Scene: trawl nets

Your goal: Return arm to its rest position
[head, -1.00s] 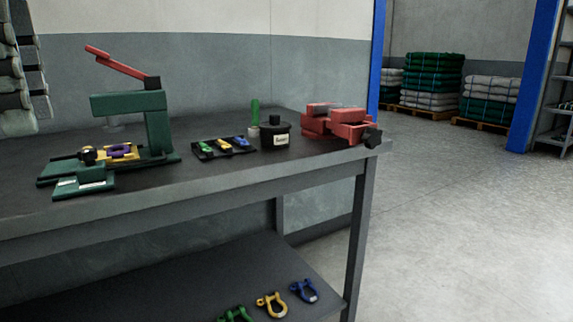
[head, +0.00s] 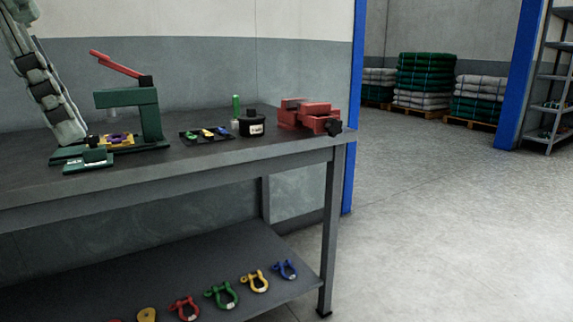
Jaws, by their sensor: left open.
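My left arm comes down along the left edge, and my left gripper (head: 62,122) is at its lower end, over the workbench (head: 215,162) just left of the green press (head: 130,98). The jaws are open and I see nothing held in them, though the fingertips are hard to make out. The press has a raised red lever (head: 121,68). A yellow piece with a purple part (head: 117,139) sits on its base. I cannot tell whether the gripper touches the press base behind it. My right gripper is not in view.
On the bench are a black tray (head: 184,138) with small coloured pieces, a black pot (head: 252,126), a green-topped marker (head: 236,105) and a red vise (head: 308,116). Several coloured shackles (head: 222,296) lie on the lower shelf. The floor to the right (head: 440,220) is clear.

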